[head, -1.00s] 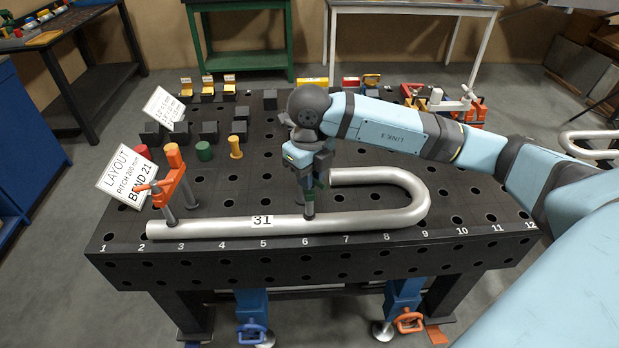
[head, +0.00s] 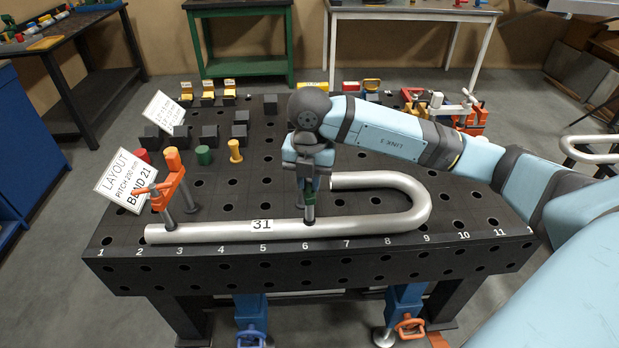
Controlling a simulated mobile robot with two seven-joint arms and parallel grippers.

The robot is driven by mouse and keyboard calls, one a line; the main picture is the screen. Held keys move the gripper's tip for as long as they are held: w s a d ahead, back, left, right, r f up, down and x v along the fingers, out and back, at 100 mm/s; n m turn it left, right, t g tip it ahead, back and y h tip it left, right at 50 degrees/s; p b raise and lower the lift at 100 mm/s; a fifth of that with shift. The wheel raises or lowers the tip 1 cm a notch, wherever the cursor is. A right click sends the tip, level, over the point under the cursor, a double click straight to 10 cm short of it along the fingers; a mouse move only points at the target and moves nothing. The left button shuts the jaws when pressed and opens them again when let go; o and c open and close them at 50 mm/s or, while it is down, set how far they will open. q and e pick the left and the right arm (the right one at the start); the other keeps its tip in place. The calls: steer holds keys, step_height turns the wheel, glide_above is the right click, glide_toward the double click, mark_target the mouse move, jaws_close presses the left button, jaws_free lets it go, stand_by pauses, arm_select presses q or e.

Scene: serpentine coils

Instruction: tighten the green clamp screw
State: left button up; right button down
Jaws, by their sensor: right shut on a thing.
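I cannot tell how firmly the clamp presses on the tube. My left gripper is not in view.
An orange clamp (head: 171,183) stands at the tube's left end, beside the layout sign (head: 126,181). Green (head: 204,155) and yellow (head: 235,151) pegs and black blocks (head: 240,132) stand behind. A red-and-white clamp fixture (head: 440,107) stands at back right.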

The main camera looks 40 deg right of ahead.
steer(key=m+p, duration=0.1)
steer(key=m, duration=0.5)
steer(key=shift+r+m, duration=0.15)
steer(key=shift+m, duration=0.15)
steer(key=m+p, duration=0.1)
steer(key=m, duration=0.1)
steer(key=shift+m, duration=0.3)
steer(key=m+p, duration=0.1)
steer(key=m, duration=0.2)
steer(key=shift+m, duration=0.4)
steer(key=c, duration=1)
jaws_free()
steer(key=shift+o, duration=0.2)
